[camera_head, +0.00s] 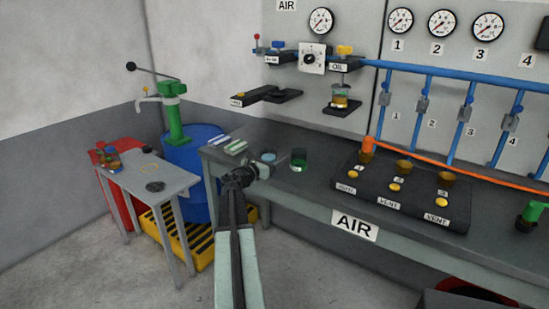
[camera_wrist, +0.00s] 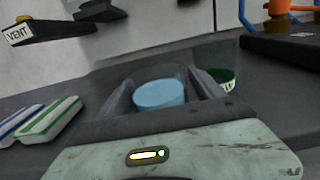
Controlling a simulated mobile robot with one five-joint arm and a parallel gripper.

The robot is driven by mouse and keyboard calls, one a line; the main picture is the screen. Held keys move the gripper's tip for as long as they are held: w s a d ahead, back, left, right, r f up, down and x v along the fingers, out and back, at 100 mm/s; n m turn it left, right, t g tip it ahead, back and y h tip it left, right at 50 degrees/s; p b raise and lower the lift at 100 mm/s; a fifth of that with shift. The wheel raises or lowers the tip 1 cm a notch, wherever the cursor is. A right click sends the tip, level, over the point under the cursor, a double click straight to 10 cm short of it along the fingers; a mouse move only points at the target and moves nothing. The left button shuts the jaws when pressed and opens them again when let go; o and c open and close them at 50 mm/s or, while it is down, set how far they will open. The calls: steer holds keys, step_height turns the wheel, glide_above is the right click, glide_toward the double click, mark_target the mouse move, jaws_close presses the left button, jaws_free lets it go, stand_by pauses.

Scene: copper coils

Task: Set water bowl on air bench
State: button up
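The water bowl (camera_wrist: 160,95) is a clear vessel with light blue water, between the fingers of my gripper (camera_wrist: 161,88) in the wrist view. The fingers lie against its two sides. In the head view the bowl (camera_head: 268,157) is at the tip of my gripper (camera_head: 262,165), over the left part of the air bench (camera_head: 322,195). The bench is a long grey table with an AIR sign on its front. I cannot tell whether the bowl's base touches the bench top; the gripper hides it.
A green cup (camera_head: 300,160) stands just right of the bowl. Green and white strips (camera_head: 236,147) lie to the left. A black vent block (camera_head: 400,190) fills the bench's middle. A small grey table (camera_head: 150,180) and blue drum (camera_head: 198,165) stand at left.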

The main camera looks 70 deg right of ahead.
steer(key=shift+r, duration=0.15)
steer(key=shift+a, duration=0.35)
steer(key=v, duration=1.1)
steer(key=shift+w+a, duration=0.1)
steer(key=shift+w, duration=0.05)
